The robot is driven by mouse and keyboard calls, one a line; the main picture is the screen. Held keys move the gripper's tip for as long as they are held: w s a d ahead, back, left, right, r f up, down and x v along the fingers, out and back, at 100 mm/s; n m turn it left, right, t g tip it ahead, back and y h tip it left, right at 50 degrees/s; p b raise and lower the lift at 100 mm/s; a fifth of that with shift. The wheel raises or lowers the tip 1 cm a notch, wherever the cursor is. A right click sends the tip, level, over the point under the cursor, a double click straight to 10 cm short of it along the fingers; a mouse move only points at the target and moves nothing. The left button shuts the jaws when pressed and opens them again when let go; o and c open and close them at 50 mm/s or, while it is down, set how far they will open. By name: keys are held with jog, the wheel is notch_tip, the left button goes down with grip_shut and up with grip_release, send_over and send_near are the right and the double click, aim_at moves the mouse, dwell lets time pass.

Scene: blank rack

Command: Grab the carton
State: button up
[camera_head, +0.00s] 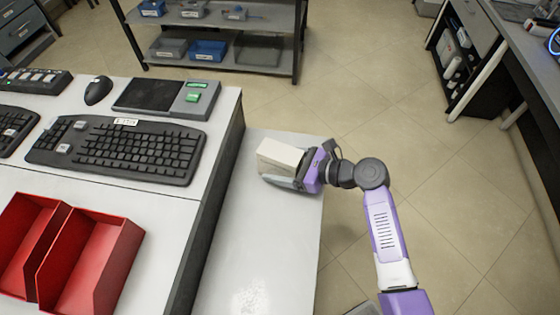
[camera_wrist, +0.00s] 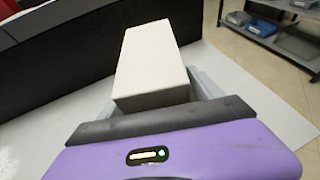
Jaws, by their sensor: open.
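The carton is a plain cream-white box (camera_head: 280,156) near the far end of the low white table in the head view. In the wrist view the carton (camera_wrist: 151,62) fills the middle, just beyond the purple gripper body. My gripper (camera_head: 286,177) reaches in from the right at the carton. It is open, with the carton between or very close to its fingers. In the wrist view a grey finger (camera_wrist: 207,84) shows along the carton's right side. The other finger is mostly hidden, and I cannot tell whether either finger touches the carton.
The low white table (camera_head: 262,250) is otherwise clear. To its left stands a higher desk with a black side, holding a keyboard (camera_head: 118,150), a mouse (camera_head: 98,91), a scale-like device (camera_head: 168,98) and red bins (camera_head: 90,262). A grey shelf (camera_head: 220,67) stands behind.

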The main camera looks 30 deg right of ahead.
jog(key=shift+c, duration=0.2)
jog(key=c, duration=1.4)
jog(key=shift+o, duration=0.2)
jog(key=shift+r, duration=0.1)
